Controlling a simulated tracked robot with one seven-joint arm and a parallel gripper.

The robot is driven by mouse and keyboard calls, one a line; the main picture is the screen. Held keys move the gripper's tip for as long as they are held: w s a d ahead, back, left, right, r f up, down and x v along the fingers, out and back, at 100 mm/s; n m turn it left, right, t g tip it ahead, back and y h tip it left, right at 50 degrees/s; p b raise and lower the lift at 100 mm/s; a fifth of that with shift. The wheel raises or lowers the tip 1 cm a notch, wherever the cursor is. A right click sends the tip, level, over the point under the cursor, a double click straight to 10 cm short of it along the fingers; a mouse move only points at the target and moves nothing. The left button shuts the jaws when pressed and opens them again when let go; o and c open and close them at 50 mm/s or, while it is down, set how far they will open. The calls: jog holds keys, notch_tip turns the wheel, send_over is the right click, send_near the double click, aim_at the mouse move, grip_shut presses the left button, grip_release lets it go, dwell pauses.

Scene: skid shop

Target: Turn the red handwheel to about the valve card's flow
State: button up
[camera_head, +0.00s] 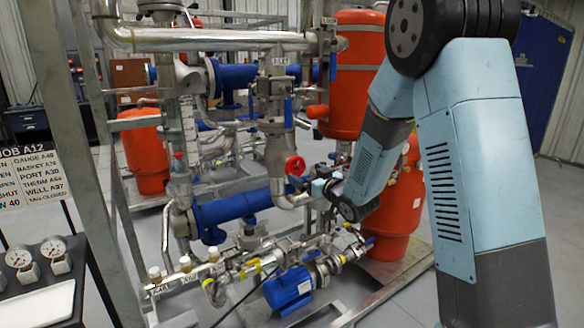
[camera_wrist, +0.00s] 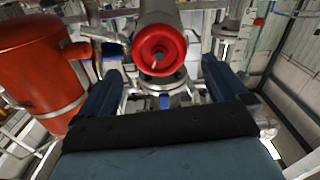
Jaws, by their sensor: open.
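The red handwheel (camera_head: 295,166) sits on the pipework in the middle of the skid in the head view. In the wrist view the handwheel (camera_wrist: 159,50) faces the camera, a round red rim on a grey pipe end, at upper centre. My gripper (camera_wrist: 160,75) is open, with one dark blue finger on each side below the wheel; I see no contact with the rim. In the head view my gripper (camera_head: 304,185) is small and close to the wheel.
A red tank (camera_wrist: 45,65) stands left of the gripper in the wrist view. A blue pump (camera_head: 288,290) and small valves lie low on the skid. Gauges (camera_head: 54,249) stand at the lower left. Grey frame posts (camera_head: 70,130) rise at the left.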

aim_at(296, 168)
jog(key=x, duration=0.8)
jog(key=shift+w+a, duration=0.1)
jog(key=shift+a, duration=0.05)
